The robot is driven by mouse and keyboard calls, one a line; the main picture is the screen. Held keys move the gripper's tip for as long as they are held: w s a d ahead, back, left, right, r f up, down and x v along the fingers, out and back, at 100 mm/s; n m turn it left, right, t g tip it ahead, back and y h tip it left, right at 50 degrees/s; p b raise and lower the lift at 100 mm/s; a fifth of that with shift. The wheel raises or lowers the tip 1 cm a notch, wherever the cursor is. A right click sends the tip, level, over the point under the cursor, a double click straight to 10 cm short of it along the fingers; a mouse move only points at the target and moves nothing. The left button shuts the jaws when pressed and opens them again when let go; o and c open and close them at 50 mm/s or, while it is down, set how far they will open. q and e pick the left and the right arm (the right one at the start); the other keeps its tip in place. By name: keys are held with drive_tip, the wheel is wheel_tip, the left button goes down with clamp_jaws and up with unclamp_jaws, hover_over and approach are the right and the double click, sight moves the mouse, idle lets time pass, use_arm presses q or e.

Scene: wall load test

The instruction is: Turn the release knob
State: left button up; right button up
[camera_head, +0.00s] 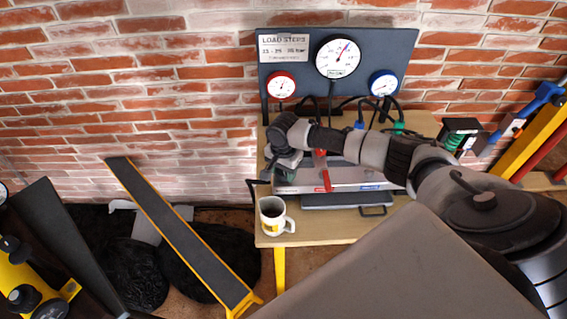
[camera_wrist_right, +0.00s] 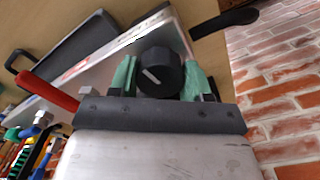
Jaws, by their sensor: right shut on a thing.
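The release knob (camera_wrist_right: 160,74) is a black round knob with a white mark, seen in the right wrist view on the side of a silver pump unit (camera_wrist_right: 98,72). My right gripper (camera_wrist_right: 160,80) has green-padded fingers on both sides of the knob and is shut on it. In the head view my right arm reaches across from the right, and the right gripper (camera_head: 286,165) is at the left end of the silver unit (camera_head: 345,178). The knob is hidden there. My left gripper is not in view.
A gauge board (camera_head: 335,62) with a large dial and two small ones stands behind the unit. A red lever (camera_head: 322,172) rises from the unit. A mug (camera_head: 272,216) stands at the front left of the wooden table (camera_head: 325,228). A brick wall (camera_head: 190,90) is behind.

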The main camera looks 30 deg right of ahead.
drive_tip(key=shift+r+n+p, duration=0.2)
drive_tip(key=shift+n+p, duration=0.7)
drive_tip(key=n+p, duration=0.1)
drive_tip(key=n, duration=0.3)
drive_tip(key=shift+f+p, duration=0.15)
drive_tip(key=shift+p, duration=0.25)
drive_tip(key=n+p, duration=0.1)
drive_tip(key=n, duration=0.4)
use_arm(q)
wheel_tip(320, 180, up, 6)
use_arm(e)
drive_tip(key=n, duration=0.4)
drive_tip(key=shift+n, duration=0.4)
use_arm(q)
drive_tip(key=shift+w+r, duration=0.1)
use_arm(e)
drive_tip(key=o, duration=0.9)
drive_tip(key=shift+o, duration=0.2)
